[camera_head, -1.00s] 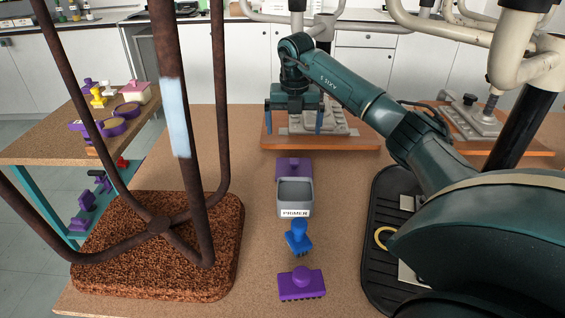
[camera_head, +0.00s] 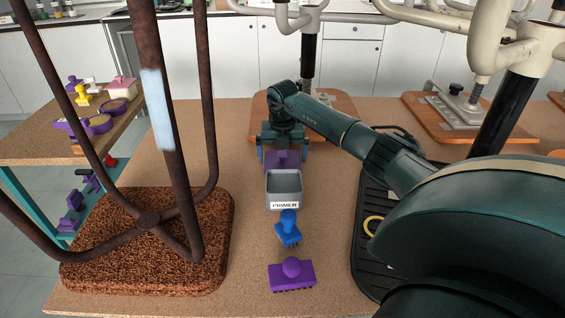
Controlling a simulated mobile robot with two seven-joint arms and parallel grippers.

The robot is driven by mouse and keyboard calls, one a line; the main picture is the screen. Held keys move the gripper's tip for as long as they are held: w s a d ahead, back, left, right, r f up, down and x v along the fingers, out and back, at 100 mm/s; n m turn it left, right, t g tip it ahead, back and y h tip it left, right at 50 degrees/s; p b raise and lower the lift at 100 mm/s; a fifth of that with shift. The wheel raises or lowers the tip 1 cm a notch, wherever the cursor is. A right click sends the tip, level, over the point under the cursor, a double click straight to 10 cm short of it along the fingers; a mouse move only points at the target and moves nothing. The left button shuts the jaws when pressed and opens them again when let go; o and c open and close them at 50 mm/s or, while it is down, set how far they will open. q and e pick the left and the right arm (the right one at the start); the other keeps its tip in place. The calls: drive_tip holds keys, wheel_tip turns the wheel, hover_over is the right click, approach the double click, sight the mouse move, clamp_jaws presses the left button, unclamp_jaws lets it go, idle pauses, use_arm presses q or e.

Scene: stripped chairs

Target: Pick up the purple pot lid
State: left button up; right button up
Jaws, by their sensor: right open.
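The purple pot lid (camera_head: 281,161) lies on the table just behind the grey pot labelled PRIMER (camera_head: 284,189); the pot hides part of it. My right gripper (camera_head: 283,156) is above and behind the lid, with its blue fingers apart, one on each side of the lid's knob. I cannot tell whether the fingers touch the lid. My left gripper is not in view.
A blue brush (camera_head: 288,228) and a purple brush (camera_head: 292,274) lie in front of the pot. A rusty chair frame stands on a brown textured cushion (camera_head: 150,240) at left. A black ribbed tray (camera_head: 368,240) lies at right, partly under my arm.

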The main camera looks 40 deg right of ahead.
sight(283, 152)
drive_tip(key=c, duration=0.6)
drive_tip(key=shift+c, duration=0.2)
wheel_tip(283, 152, up, 10)
idle(0.4)
